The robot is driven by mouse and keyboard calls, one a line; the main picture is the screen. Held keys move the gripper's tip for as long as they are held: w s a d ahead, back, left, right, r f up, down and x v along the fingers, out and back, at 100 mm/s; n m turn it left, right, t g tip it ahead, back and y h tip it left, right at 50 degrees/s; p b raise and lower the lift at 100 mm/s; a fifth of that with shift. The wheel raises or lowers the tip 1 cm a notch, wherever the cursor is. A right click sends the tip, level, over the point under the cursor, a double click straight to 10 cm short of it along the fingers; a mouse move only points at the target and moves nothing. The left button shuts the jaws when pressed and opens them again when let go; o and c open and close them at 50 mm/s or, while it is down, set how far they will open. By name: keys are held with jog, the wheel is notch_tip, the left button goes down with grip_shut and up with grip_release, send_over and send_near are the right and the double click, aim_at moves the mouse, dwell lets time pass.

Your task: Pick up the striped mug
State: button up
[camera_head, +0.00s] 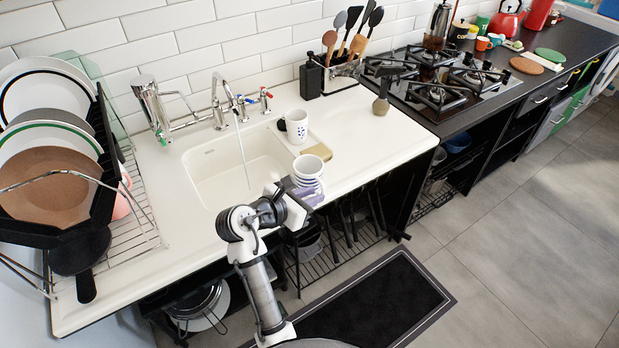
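The striped mug (308,167) is white with coloured bands and is at the front edge of the white counter, right of the sink basin. My gripper (297,191) is right at the mug's lower left side. The gripper and a pale purple patch overlap the mug's lower part. The fingertips are too small and too covered to tell whether they are open or closed on the mug. I cannot tell whether the mug stands on the counter or is held at its edge.
A second white mug (297,126) with blue marks stands behind, near a small tan-and-white board (318,150). The sink (235,170) has its tap running. A dish rack (125,225) with plates stands at left, a gas hob (440,80) at right.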

jog(key=p+x, duration=0.1)
jog(key=x, duration=0.6)
jog(key=shift+w+a, duration=0.1)
jog(key=shift+w, duration=0.05)
jog(key=shift+c, duration=0.4)
grip_shut()
